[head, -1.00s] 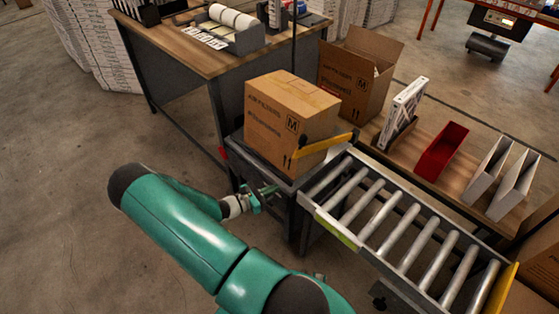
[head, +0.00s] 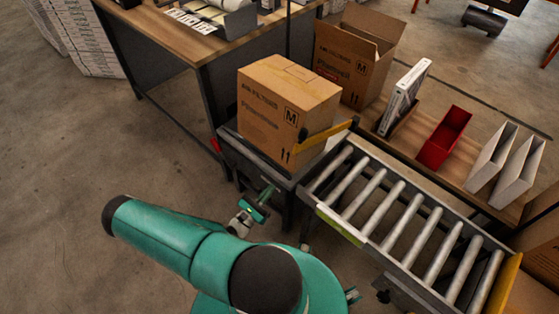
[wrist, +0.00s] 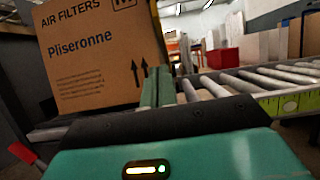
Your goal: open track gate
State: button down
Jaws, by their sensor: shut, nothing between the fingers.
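The track gate looks to be the yellow bar (head: 326,134) lying across the lower right side of a closed cardboard filter box (head: 285,108), at the head of the roller track (head: 400,216). It has a dark knob at its left end. In the wrist view the yellow bar (wrist: 157,28) rises steeply beside the box (wrist: 98,55). My gripper (head: 269,191) is in front of and below the box and bar, apart from both. Its green fingers (wrist: 157,88) are together and empty in the wrist view, pointing toward the gap between box and rollers.
The box stands on a dark stand (head: 232,143) with a red part at its left. A workbench (head: 170,45) is behind. An open carton (head: 352,60), a red bin (head: 443,138) and white holders (head: 492,158) line the far side. Floor at left is clear.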

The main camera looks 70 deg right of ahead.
aim_at(302, 134)
jog(key=shift+a+r+x, duration=0.2)
jog(key=shift+r+x, duration=0.2)
jog(key=shift+x, duration=1.75)
jog(key=shift+a+r+x, duration=0.15)
jog(key=shift+r+x, duration=0.25)
jog(key=shift+x, duration=1.75)
jog(key=shift+a+r+x, duration=0.2)
jog(key=shift+r+x, duration=0.25)
jog(key=shift+x, duration=1.7)
jog(key=shift+t+y, duration=0.3)
jog(key=shift+y, duration=0.4)
jog(key=d+r, duration=0.1)
jog(key=r, duration=0.2)
jog(key=s+d+r, duration=0.1)
jog(key=d+r, duration=0.1)
jog(key=r, duration=0.2)
jog(key=s+d+r, duration=0.1)
jog(key=r, duration=0.3)
jog(key=shift+d, duration=0.25)
